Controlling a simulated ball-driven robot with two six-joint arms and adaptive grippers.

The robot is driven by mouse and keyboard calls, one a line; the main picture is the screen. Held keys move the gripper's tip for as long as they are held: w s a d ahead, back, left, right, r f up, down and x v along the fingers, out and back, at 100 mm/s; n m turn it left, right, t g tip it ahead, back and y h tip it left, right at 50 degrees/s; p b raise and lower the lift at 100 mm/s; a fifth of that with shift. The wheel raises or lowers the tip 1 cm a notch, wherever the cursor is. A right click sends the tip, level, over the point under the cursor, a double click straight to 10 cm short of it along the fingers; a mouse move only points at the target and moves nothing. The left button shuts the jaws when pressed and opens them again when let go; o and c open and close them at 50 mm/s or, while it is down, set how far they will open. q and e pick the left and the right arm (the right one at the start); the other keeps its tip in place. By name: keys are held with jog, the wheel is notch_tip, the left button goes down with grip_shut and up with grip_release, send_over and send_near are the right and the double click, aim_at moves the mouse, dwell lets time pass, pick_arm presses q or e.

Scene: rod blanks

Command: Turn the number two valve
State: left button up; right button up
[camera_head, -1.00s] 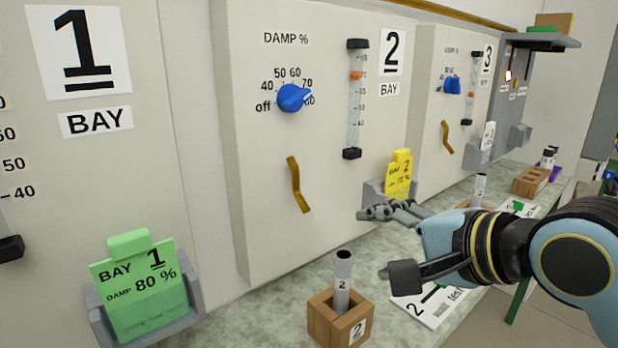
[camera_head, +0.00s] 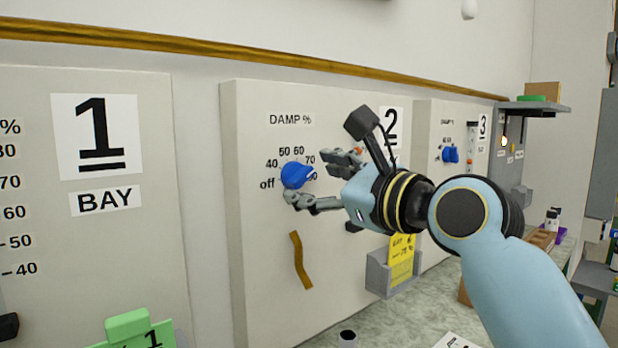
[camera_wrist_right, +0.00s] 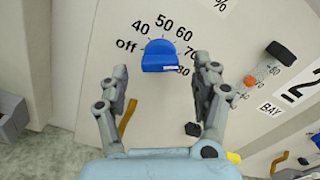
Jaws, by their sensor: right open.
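The number two valve is a blue knob (camera_head: 295,175) on the bay 2 panel (camera_head: 265,240), ringed by a DAMP % scale from off upward. Its white mark points to the lower right, near 80, in the right wrist view, where the knob (camera_wrist_right: 160,55) sits between my finger tips. My right gripper (camera_head: 318,176) is open and empty in front of the panel, with one finger low beside the knob. In the right wrist view my right gripper (camera_wrist_right: 161,66) has a finger on each side of the knob; contact cannot be told. My left gripper is not in view.
A yellow bay 2 card (camera_head: 401,262) stands in a grey holder (camera_head: 378,278) below my right arm. A bent brown handle (camera_head: 300,260) hangs under the knob. The bay 3 panel (camera_head: 427,170) is further right. A green bay 1 card (camera_head: 128,326) is at lower left.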

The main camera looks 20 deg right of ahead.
jog(key=shift+x, duration=0.95)
jog(key=shift+c, duration=0.5)
jog(key=c, duration=1.1)
jog(key=shift+o, duration=0.2)
